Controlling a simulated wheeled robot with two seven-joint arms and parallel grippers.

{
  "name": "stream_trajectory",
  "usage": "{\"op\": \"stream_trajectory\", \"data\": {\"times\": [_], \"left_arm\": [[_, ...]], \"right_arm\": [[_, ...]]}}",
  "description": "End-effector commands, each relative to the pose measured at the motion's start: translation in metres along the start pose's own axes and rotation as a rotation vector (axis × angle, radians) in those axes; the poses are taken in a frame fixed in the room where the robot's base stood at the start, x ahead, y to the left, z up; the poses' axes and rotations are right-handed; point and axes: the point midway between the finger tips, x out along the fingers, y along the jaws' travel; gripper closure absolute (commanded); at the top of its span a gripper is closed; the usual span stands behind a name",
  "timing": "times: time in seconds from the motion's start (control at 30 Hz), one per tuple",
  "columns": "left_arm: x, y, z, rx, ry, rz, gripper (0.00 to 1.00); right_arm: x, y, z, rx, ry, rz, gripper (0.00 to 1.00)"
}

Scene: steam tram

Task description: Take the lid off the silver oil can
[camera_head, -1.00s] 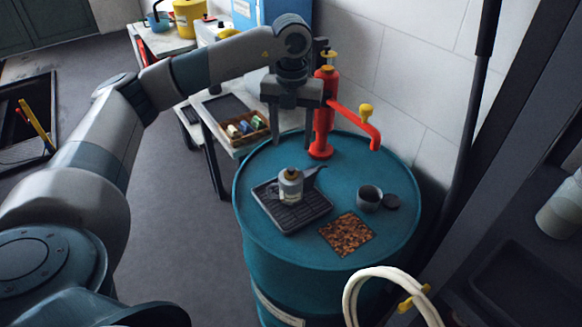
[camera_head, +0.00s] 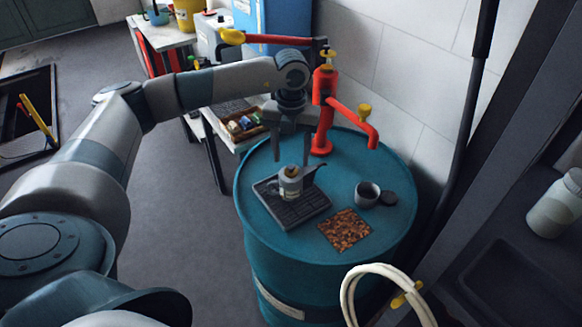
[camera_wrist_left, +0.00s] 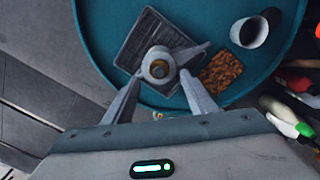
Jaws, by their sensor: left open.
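The silver oil can (camera_head: 290,187) stands upright on a black ribbed tray (camera_head: 308,212) on top of a teal drum (camera_head: 385,240). Its spout points right. A small brass-coloured lid (camera_head: 292,171) sits on its top; in the left wrist view the lid (camera_wrist_left: 159,69) shows from above between my fingers. My left gripper (camera_head: 291,153) is open, pointing down, just above the can; it also shows in the left wrist view (camera_wrist_left: 160,82). Its fingers appear on either side of the lid, and I cannot tell whether they touch it. My right gripper is not in view.
A grey mug (camera_head: 367,194) and a dark round disc (camera_head: 389,198) stand right of the tray. A brown speckled square (camera_head: 344,230) lies in front. A red pump (camera_head: 323,115) rises behind the can. A wooden box (camera_head: 240,126) sits on the table behind.

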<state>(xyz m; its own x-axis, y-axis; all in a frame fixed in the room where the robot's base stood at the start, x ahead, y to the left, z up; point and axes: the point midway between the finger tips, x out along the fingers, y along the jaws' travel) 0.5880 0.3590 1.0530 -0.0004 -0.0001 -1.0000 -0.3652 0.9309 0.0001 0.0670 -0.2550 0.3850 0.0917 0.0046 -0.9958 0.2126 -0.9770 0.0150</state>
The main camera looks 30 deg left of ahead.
Motion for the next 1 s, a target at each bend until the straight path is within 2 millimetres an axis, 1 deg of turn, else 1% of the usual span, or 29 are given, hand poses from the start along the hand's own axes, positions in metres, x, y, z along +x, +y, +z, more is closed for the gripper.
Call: {"op": "stream_trajectory", "data": {"times": [0.03,0.2,0.3,0.4,0.87,0.9,0.97,1.0], "left_arm": [[0.001,0.001,0.000,-0.001,0.002,0.002,0.48],[0.019,0.001,0.000,0.001,0.003,0.002,0.48],[0.031,0.001,0.001,0.000,0.003,0.000,0.48],[0.038,0.001,0.001,0.001,0.002,0.001,0.48],[0.040,0.001,0.001,0.000,0.000,0.000,0.48],[0.040,0.001,0.001,0.000,0.000,0.000,0.51],[0.040,0.001,0.001,0.000,0.000,0.000,0.65],[0.039,0.001,0.001,0.000,0.000,0.000,0.75]], "right_arm": [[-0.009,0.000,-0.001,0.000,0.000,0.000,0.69],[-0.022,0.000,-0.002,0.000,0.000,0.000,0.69],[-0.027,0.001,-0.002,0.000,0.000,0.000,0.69],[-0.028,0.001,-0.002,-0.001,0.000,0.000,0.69],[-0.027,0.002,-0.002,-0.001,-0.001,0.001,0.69],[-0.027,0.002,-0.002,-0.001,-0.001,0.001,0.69],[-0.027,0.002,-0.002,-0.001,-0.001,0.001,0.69],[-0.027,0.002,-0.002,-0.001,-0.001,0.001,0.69]]}}
